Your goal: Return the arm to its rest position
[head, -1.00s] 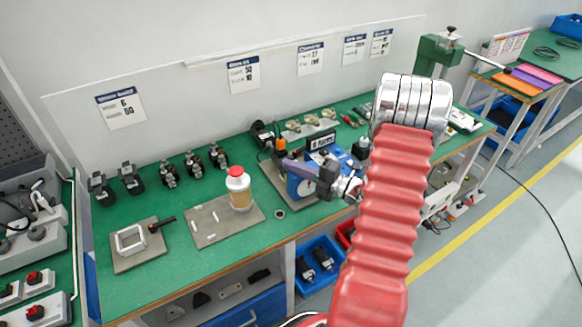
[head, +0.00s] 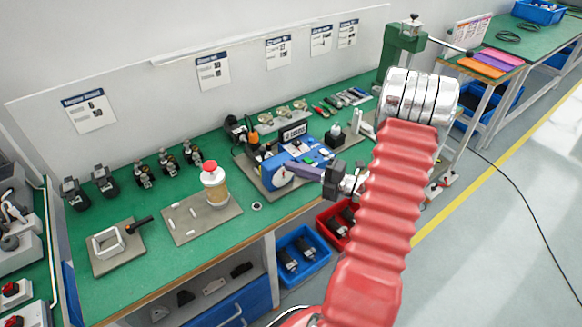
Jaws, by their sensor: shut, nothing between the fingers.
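My arm, with a red ribbed sleeve and silver joint rings, rises at the right of the head view. My gripper (head: 285,168) points left from behind the sleeve, in front of the blue machine (head: 268,176) on the green bench. Its purple-grey fingers are together with nothing visible between them. The fingertips overlap the blue machine in the picture; I cannot tell whether they touch it. Part of my wrist is hidden behind the red sleeve.
The green bench (head: 110,268) carries a red-capped bottle (head: 214,186) on a grey plate, a white frame (head: 108,242), and several black fixtures along the back. A green post machine (head: 400,50) stands at the far right end. Blue (head: 303,257) and red bins sit below.

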